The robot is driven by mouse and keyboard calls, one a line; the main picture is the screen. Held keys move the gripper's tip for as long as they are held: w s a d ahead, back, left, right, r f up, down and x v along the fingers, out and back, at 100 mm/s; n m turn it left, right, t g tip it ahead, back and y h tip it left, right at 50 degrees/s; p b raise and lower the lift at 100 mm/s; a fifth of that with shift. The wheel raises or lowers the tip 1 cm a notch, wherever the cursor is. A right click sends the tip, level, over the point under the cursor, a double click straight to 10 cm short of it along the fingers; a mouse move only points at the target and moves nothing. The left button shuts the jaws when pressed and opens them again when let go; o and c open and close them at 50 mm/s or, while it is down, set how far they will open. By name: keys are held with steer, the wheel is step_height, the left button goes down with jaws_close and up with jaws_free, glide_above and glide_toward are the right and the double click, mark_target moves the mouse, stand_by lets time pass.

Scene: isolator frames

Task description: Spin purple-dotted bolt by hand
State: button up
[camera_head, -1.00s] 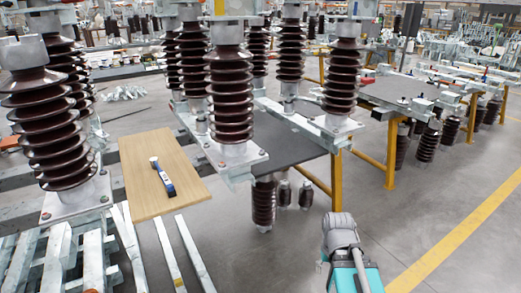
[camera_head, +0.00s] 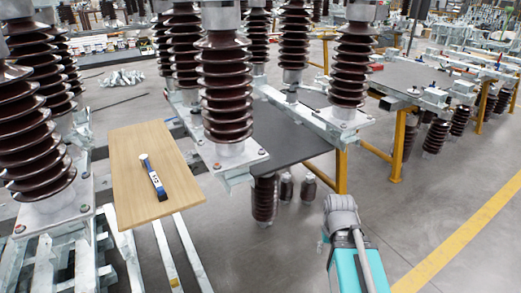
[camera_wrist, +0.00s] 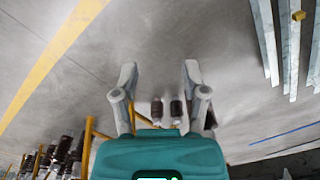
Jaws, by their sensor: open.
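My gripper (camera_wrist: 160,72) is open and empty in the wrist view, its two fingers apart over bare floor. In the head view my arm shows at the lower right, away from the insulators. The front middle insulator (camera_head: 225,85) stands upright on a metal base plate (camera_head: 238,168). Small bolts with coloured dots sit on the plate corners, such as a reddish one (camera_head: 217,166) and one at the right corner (camera_head: 262,152). The left insulator's plate has a bolt with a green dot (camera_head: 84,208). The dots are too small to tell which is purple.
A wooden board (camera_head: 130,190) carries a blue and white tool (camera_head: 158,185). Galvanized steel beams (camera_head: 175,250) lie at the lower left. A dark tabletop on a yellow frame (camera_head: 341,170) stands right of the middle insulator. The floor at right, by the yellow line (camera_head: 455,245), is clear.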

steer(key=shift+o, duration=0.6)
steer(key=w+a+r+m+y, duration=0.3)
steer(key=w+a+m+y, duration=0.2)
steer(key=w, duration=0.2)
steer(key=w+a+r+m+y, duration=0.3)
steer(key=w+a+m+y, duration=0.15)
steer(key=w, duration=0.35)
steer(key=w+d+r+m+y, duration=0.1)
steer(key=w+r+m+y, duration=0.7)
steer(key=w+r, duration=0.3)
steer(key=shift+r, duration=0.75)
steer(key=shift+m+y, duration=0.25)
